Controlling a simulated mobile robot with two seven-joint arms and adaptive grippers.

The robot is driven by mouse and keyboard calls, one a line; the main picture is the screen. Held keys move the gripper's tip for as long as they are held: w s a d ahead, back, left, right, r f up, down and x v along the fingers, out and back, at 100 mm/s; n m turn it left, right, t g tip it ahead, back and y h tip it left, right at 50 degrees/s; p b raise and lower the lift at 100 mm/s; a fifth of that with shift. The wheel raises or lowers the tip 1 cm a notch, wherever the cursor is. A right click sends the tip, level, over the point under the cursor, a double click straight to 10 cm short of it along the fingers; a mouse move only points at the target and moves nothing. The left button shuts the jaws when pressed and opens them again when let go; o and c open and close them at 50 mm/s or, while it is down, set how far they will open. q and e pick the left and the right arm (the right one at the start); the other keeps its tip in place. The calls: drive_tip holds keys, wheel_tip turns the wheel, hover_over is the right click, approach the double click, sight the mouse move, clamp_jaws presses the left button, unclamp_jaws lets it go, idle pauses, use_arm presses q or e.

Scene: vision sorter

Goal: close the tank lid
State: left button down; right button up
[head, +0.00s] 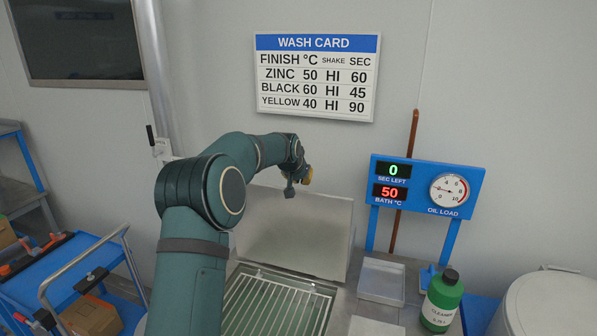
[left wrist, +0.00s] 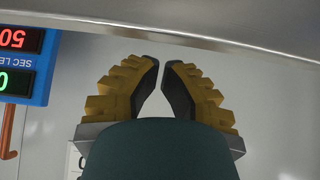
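The tank (head: 232,284) stands low in the head view, its mouth uncovered, with a pale rack of bars inside. Its grey metal lid (head: 297,240) stands raised behind the opening, leaning near the wall. My left gripper (head: 300,184) is above the lid's upper edge. In the left wrist view the yellow-padded fingers (left wrist: 161,64) have a narrow gap with nothing between them. A metal edge, apparently the lid's (left wrist: 215,35), crosses just beyond the tips; I cannot tell whether they touch. My right gripper is not in view.
A blue display panel (head: 426,184) stands right of the tank, with a small tray (head: 382,280) and a green cleaner bottle (head: 441,302) below it. A white drum (head: 552,305) is at right. A blue cart (head: 55,270) is at left.

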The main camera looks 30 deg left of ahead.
use_arm(q)
drive_tip(key=shift+s+d, duration=0.2)
drive_tip(key=shift+s, duration=0.65)
drive_tip(key=shift+s+d, duration=0.2)
drive_tip(key=shift+s, duration=0.65)
